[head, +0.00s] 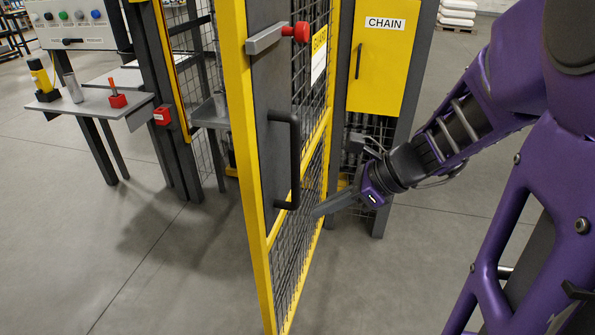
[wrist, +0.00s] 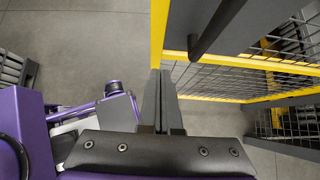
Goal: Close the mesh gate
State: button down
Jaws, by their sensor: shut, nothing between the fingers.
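The mesh gate (head: 243,130) has a yellow frame, wire mesh and a dark plate. It stands open, swung out toward me, with its free edge nearest the head camera. A black bar handle (head: 295,160) is on its right face. Above that is a grey latch bar with a red knob (head: 297,32). My gripper (head: 318,211) is shut and empty, right of the gate near the handle's lower end. In the wrist view my gripper (wrist: 161,74) points at the yellow frame (wrist: 240,61), with the handle (wrist: 213,30) just beyond. Whether the fingertips touch the gate is unclear.
A yellow CHAIN cabinet (head: 380,60) stands behind my wrist. To the left are a shelf (head: 95,103) with a red stamp-like piece (head: 117,99), a button panel (head: 75,28) and a red box (head: 162,115) on a dark post. The floor left of the gate is clear.

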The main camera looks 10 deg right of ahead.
aim_at(263, 225)
jog(key=b+x, duration=0.1)
jog(key=x, duration=0.2)
jog(key=a+r+b+x, duration=0.1)
jog(key=b+x, duration=0.1)
jog(key=x, duration=0.2)
jog(key=b+x, duration=0.2)
jog(key=x, duration=0.1)
jog(key=shift+w+a, duration=0.3)
jog(key=shift+a, duration=0.1)
jog(key=shift+w+a, duration=0.2)
jog(key=shift+a, duration=0.25)
jog(key=shift+a, duration=0.1)
